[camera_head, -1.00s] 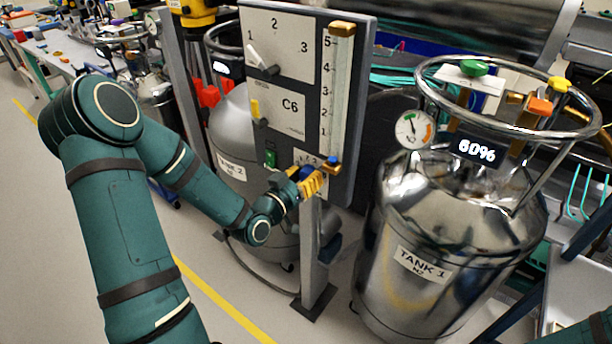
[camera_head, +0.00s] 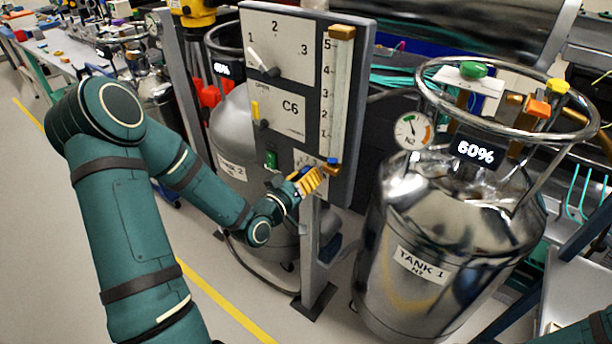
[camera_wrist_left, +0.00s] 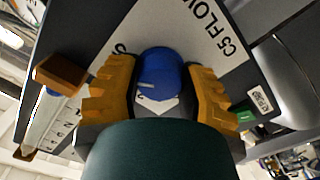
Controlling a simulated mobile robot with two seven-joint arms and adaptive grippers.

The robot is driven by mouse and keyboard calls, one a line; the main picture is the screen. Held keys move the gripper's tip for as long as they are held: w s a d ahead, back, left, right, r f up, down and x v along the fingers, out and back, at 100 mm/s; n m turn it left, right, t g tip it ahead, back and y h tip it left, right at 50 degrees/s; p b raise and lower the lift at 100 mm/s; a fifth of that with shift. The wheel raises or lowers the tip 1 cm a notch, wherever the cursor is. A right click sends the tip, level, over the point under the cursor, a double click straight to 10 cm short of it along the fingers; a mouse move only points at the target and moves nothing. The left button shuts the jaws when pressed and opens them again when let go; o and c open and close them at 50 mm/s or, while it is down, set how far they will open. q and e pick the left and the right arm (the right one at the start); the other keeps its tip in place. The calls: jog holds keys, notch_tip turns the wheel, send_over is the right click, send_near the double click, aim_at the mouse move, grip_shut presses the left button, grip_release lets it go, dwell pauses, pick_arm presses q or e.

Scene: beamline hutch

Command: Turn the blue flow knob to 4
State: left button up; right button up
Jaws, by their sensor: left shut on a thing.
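The blue flow knob (camera_wrist_left: 163,70) sits on the white "C5 FLOW" plate (camera_wrist_left: 206,35) in the left wrist view, with a pale pointer mark on its face. My left gripper (camera_wrist_left: 163,90) is shut on it, one yellow finger on each side. Most of the scale numbers around the knob are hidden by the fingers. In the head view my left gripper (camera_head: 307,182) is at the lower part of the panel (camera_head: 355,120) and covers the knob. The flow tube (camera_head: 337,95), marked 1 to 5, stands above it. My right gripper is out of view.
A selector lever (camera_head: 264,62) and a green switch (camera_head: 271,158) are on the same panel, close to my left arm. Tank 1 (camera_head: 440,220) stands right of the panel, and tank 2 (camera_head: 232,135) behind it. Open floor lies at left.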

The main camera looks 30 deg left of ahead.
pick_arm(q)
jog(key=shift+r+n, duration=0.1)
jog(key=shift+n, duration=0.7)
jog(key=o, duration=1.2)
